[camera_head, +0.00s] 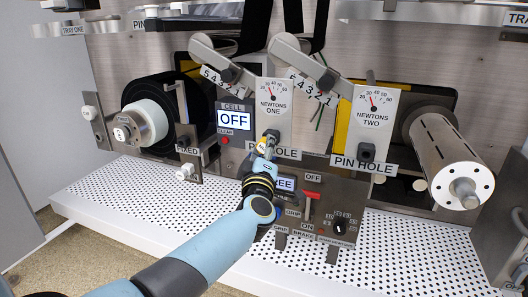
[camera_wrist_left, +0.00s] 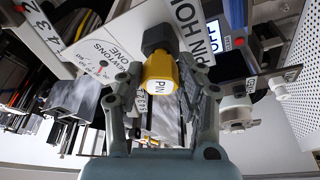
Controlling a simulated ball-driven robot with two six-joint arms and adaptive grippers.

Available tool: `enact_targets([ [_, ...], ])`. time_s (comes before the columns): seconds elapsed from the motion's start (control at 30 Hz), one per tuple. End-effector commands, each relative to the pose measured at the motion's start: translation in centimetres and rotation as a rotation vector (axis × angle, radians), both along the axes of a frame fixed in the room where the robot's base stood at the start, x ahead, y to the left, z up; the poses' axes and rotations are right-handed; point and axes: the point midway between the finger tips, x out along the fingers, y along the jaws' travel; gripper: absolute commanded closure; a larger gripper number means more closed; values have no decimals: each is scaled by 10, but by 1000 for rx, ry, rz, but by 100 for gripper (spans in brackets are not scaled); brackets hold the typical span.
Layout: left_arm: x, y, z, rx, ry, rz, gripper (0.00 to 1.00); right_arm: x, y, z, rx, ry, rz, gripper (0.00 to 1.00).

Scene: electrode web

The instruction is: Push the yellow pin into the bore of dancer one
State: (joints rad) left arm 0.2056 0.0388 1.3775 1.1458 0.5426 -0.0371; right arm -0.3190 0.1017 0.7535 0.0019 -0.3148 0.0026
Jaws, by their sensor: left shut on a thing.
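The yellow pin (camera_wrist_left: 161,76), with PIN written on its head, sits between the fingers of my left gripper (camera_wrist_left: 163,84) in the left wrist view. My left gripper also shows in the head view (camera_head: 265,152), shut on the pin in front of the NEWTONS ONE plate (camera_head: 272,112) of dancer one. The dark bore block (camera_wrist_left: 157,40) lies directly beyond the pin's head, in line with it; in the head view it shows (camera_head: 272,135) just above my gripper. The pin's shank is hidden, so I cannot tell how deep it sits. My right gripper is not in view.
The NEWTONS TWO plate (camera_head: 373,110) with its own pin hole block (camera_head: 366,152) stands to the right. A switch panel with a red lever (camera_head: 312,195) is below. A white roller (camera_head: 150,120) is at left, a metal roller (camera_head: 450,165) at right. The perforated shelf (camera_head: 410,255) is clear in front.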

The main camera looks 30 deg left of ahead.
Motion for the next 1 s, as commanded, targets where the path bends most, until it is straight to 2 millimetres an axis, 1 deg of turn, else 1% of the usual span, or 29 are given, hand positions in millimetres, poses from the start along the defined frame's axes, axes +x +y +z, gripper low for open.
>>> enact_targets([
  [0.57, 14, 3, 0, 0, 0, 0, 100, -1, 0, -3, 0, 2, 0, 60],
  [0.6, 14, 4, 0, 0, 0, 0, 63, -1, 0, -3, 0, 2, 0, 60],
  [0.8, 14, 4, 0, 0, 0, 0, 37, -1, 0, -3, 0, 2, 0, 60],
  [1.0, 14, 3, 0, 0, 0, 0, 37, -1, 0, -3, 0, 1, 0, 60],
])
